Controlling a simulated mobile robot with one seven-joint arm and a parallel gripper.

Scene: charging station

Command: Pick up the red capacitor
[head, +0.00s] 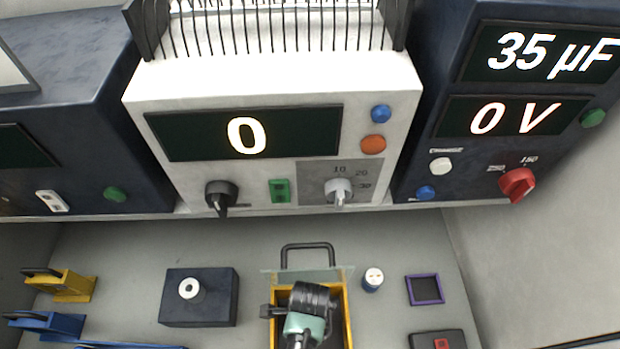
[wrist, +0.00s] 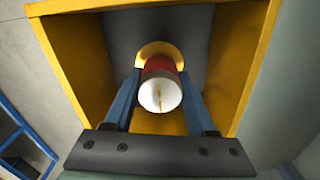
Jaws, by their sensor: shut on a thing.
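The red capacitor (wrist: 159,65) has a white top and shows in the wrist view, upright between the two blue fingers. My gripper (wrist: 160,82) is shut on it, one finger on each side. Both are inside a yellow-walled box (wrist: 75,60) with a dark inner face; a round yellow piece shows behind the capacitor. In the head view my gripper is over the yellow box (head: 347,306), and my wrist hides the fingers and the capacitor. I cannot tell whether the capacitor touches the box floor.
A glass-like lid with a dark handle (head: 307,246) stands at the box's back edge. A dark block (head: 199,312) with a white ring is left, a small blue-and-white cylinder (head: 373,280) and a purple-framed square (head: 425,289) right. Machines with displays (head: 240,133) line the back.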

